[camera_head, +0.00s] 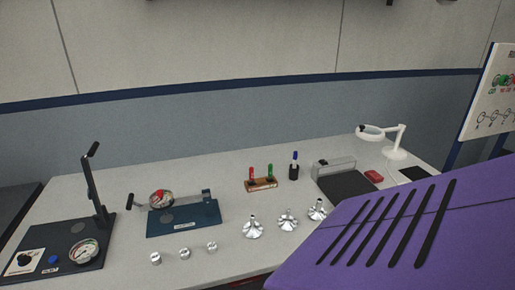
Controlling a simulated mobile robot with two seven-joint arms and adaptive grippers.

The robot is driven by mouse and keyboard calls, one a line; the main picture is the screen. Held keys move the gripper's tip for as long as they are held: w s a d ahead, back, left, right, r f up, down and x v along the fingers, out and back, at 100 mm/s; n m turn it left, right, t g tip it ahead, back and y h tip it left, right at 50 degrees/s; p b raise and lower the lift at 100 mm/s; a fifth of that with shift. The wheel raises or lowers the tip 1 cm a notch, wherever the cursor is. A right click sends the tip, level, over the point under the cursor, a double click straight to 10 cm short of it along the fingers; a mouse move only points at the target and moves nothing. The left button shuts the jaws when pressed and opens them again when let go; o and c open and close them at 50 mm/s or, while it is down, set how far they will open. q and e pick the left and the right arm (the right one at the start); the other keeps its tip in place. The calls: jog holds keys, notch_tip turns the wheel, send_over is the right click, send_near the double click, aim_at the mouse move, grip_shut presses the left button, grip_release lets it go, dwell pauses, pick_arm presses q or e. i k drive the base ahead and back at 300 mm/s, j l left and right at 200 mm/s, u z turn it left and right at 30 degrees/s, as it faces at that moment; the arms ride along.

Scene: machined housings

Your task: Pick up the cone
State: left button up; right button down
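Three shiny silver cone-shaped housings stand in a slanting row on the light grey worktable (200,273). They are a left one (253,230), a middle one (287,221) and a right one (317,211). Each flares at the base and narrows to a small neck at the top. The right one stands close to the edge of a large purple surface in the picture. Neither of my grippers is in view.
Several small silver cylinders (184,253) stand left of the cones. Behind are a blue fixture with a gauge (183,220), a red-and-green-handled block (262,184), a dark bottle (293,170) and a white lamp (396,153). A black gauge stand (95,190) is at left. The purple surface hides the lower right.

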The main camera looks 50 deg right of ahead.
aim_at(286, 223)
jog(key=z, duration=2)
